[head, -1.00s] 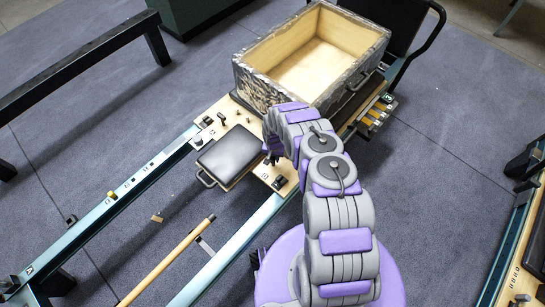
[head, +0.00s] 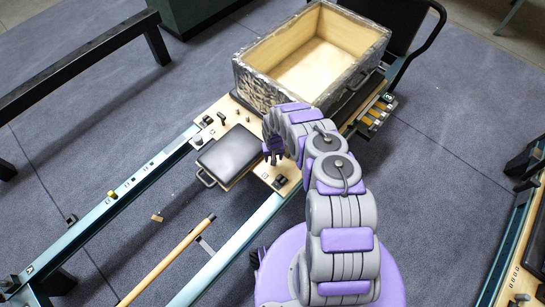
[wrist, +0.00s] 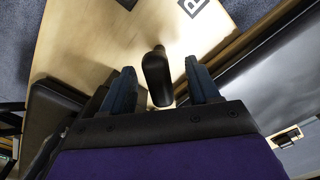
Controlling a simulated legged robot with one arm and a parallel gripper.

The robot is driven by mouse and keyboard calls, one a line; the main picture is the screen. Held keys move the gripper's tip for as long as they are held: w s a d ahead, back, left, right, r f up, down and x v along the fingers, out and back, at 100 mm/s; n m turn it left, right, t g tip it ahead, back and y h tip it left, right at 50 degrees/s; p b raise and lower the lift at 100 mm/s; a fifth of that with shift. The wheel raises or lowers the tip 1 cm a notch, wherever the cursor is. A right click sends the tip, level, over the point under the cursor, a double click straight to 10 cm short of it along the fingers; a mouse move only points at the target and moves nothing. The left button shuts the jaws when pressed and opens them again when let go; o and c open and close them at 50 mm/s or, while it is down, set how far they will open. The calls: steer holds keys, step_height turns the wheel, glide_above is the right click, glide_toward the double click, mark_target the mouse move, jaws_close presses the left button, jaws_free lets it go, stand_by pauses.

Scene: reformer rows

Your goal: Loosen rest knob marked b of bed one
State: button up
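In the wrist view a black elongated knob (wrist: 157,78) stands up from a pale wooden board (wrist: 95,35). A black-and-white label, partly cut off by the top edge and seeming to show a B, lies just beyond it. My gripper (wrist: 159,68) is open, with one blue-grey finger on each side of the knob. A gap shows on both sides, so I see no grip. In the head view my gripper (head: 271,156) is low over the board beside the black padded rest (head: 229,155); my arm partly hides that spot.
An open wooden box (head: 316,62) with grey rough sides stands behind my gripper. Other small black fittings (head: 280,181) sit on the board. A green rail (head: 120,200) and a wooden bar (head: 170,258) run to the lower left. Clear floor (head: 440,100) lies to the right.

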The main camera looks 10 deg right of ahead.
steer(key=shift+o, duration=0.5)
steer(key=shift+r+p, duration=1.9)
steer(key=shift+r, duration=1.65)
